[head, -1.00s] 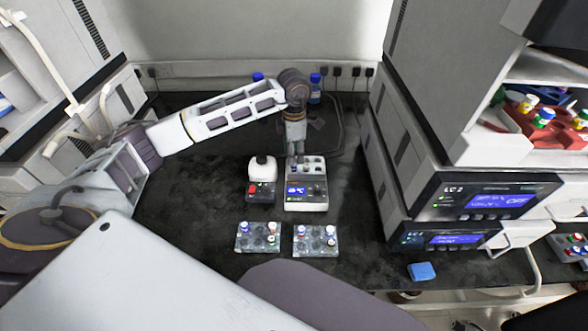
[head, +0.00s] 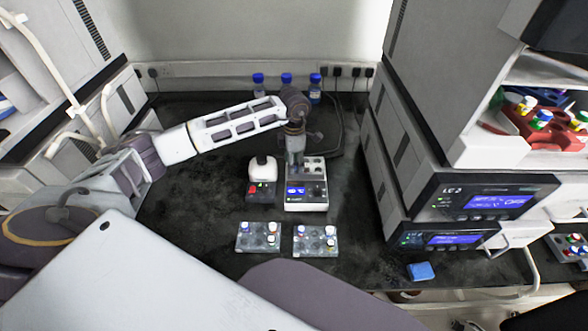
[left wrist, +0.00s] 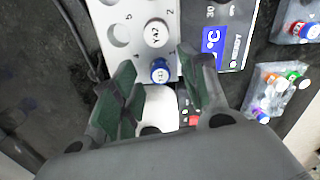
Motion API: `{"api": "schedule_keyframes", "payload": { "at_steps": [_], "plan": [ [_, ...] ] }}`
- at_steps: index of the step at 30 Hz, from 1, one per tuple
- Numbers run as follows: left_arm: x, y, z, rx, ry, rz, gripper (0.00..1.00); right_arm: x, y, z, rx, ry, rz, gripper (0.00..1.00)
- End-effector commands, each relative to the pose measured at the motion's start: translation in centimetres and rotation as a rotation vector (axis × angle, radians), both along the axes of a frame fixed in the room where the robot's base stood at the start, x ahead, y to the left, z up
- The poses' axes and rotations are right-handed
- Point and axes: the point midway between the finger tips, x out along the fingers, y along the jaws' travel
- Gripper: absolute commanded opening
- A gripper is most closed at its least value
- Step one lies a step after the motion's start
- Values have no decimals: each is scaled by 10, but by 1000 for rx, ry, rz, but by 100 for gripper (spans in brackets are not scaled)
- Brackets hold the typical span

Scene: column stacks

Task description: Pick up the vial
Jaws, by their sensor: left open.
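In the left wrist view, a vial with a blue-rimmed, pale-topped cap (left wrist: 160,72) stands in the white block of the heater (left wrist: 105,28). My left gripper (left wrist: 158,80) is open, with a dark green-padded finger on each side of this cap and gaps between. A white round top marked YA2 (left wrist: 155,32) sits just beyond it in the same block. In the head view, my left gripper (head: 294,171) is over the left part of the heater (head: 307,207) and hides the vial. My right gripper is not in view.
A white-topped device with a red button (head: 262,170) stands close left of the heater. Two racks of capped vials (head: 258,237) (head: 316,239) lie in front. Blue-capped bottles (head: 315,88) stand behind. A blue block (head: 421,271) lies at right. The bench's left part is clear.

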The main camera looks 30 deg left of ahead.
Motion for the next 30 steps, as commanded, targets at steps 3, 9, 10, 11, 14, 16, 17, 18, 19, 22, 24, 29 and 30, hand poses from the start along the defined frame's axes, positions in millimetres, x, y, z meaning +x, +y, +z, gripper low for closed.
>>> {"api": "schedule_keyframes", "payload": {
  "at_steps": [3, 9, 10, 11, 14, 16, 17, 18, 19, 22, 24, 29, 30],
  "plan": [
    [0, 0, -9, -1, 1, -1, 44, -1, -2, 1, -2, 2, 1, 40],
    [0, 0, -11, 1, -1, -1, 44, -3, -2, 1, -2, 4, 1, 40],
    [0, 0, -11, 1, -1, -1, 44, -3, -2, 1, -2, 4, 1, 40],
    [0, 0, -11, 1, -1, -1, 44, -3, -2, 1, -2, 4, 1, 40],
    [0, 0, -11, 0, 0, -1, 44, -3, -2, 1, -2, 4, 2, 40],
    [0, 0, -11, -1, -1, -1, 44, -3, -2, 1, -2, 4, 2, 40],
    [0, 0, -11, -1, -1, -1, 44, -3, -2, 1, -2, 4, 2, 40],
    [0, 0, -11, -1, -1, -1, 44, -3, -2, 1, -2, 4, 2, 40],
    [0, 0, -11, -1, -1, -1, 44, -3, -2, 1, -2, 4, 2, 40],
    [0, 0, -11, -1, -1, -1, 31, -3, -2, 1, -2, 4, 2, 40],
    [0, 0, -11, -1, -1, -1, 22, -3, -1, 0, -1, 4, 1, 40],
    [0, 0, -11, -1, -1, -1, 4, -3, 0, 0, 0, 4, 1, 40],
    [0, 0, -11, -1, -1, -1, 4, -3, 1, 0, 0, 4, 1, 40]
  ]
}}
